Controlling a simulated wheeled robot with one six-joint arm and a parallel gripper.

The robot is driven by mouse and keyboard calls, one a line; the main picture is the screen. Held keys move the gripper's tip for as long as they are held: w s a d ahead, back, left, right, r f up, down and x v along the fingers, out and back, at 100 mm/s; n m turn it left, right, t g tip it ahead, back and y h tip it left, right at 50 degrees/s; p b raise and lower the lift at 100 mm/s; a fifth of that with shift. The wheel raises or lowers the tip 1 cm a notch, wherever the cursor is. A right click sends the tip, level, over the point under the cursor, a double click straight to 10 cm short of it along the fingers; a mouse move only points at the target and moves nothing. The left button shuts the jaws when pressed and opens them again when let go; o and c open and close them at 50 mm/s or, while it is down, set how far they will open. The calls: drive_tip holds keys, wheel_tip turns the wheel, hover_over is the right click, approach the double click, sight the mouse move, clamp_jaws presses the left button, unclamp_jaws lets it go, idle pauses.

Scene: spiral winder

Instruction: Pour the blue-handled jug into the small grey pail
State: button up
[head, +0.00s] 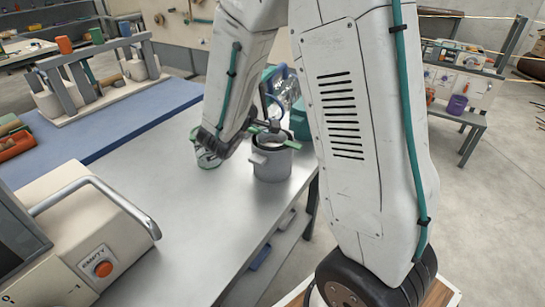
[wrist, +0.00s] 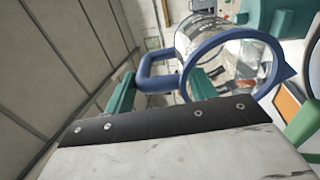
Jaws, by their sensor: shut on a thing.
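The blue-handled jug (head: 288,92), with a clear or shiny body and blue rim, is behind my gripper (head: 268,125) and appears raised beyond the pail. In the wrist view the jug (wrist: 235,52) shows its open mouth to the camera, with its spout to the right. Its handle is between the green fingers of my gripper (wrist: 163,92), which is shut on it. How far the jug tilts and what it holds are hard to tell. The small grey pail (head: 272,166) stands upright near the bench's right edge, below my gripper, its top partly covered.
A clear vessel with green trim (head: 208,158) stands left of the pail, partly behind my arm. A teal object (head: 301,122) lies beyond the pail. A machine with an orange button (head: 75,245) is at the front left. The middle of the metal bench (head: 165,185) is clear.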

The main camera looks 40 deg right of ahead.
sight(282, 63)
idle(0.4)
drive_tip(key=d+y, duration=0.2)
drive_tip(key=w+d+g+y, duration=0.1)
drive_tip(key=shift+d+r, duration=0.35)
drive_tip(key=shift+d, duration=0.05)
drive_tip(key=shift+w+d+y, duration=0.1)
drive_tip(key=shift+w+y, duration=0.1)
drive_tip(key=shift+y, duration=0.2)
drive_tip(key=d+r+y, duration=0.1)
drive_tip(key=w+d+r+g+y, duration=0.1)
drive_tip(key=d+y, duration=0.1)
drive_tip(key=shift+w+d+r+g+y, duration=0.2)
drive_tip(key=shift+d+g+y, duration=0.1)
drive_tip(key=shift+y, duration=0.1)
